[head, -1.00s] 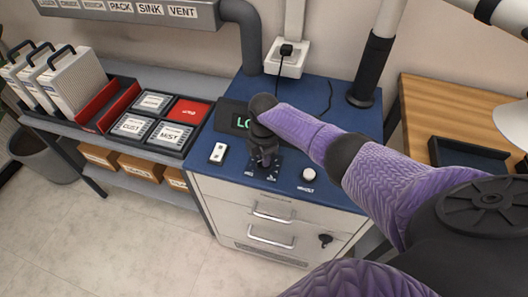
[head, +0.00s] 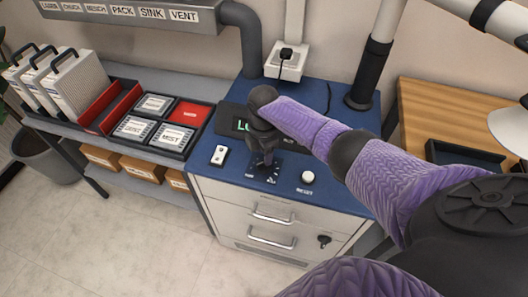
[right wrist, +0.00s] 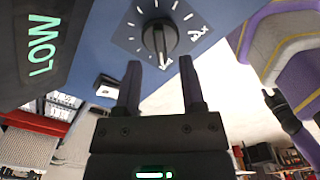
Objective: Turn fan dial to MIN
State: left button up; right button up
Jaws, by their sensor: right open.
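The fan dial (right wrist: 158,38) is a dark round knob with a white pointer line on a dark plate with white ticks. In the right wrist view the pointer points down the picture, and MAX is printed to the right of the knob. In the head view the dial's plate (head: 270,174) is on the front of the blue cabinet top, the knob mostly hidden by my gripper. My right gripper (right wrist: 160,66) is open and empty, its fingertips either side of the knob's lower end; contact cannot be told. The display (right wrist: 40,47) reads LOW. My left gripper is out of view.
A white switch (head: 219,154) is left of the dial, and a white RESET button (head: 308,177) is right of it. A grey pipe (head: 243,35) and a power socket (head: 288,62) are behind. A tray of labelled tiles (head: 158,120) stands on the left shelf.

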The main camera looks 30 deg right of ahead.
notch_tip(320, 180, up, 7)
jog(key=p, duration=0.2)
jog(key=shift+f, duration=0.15)
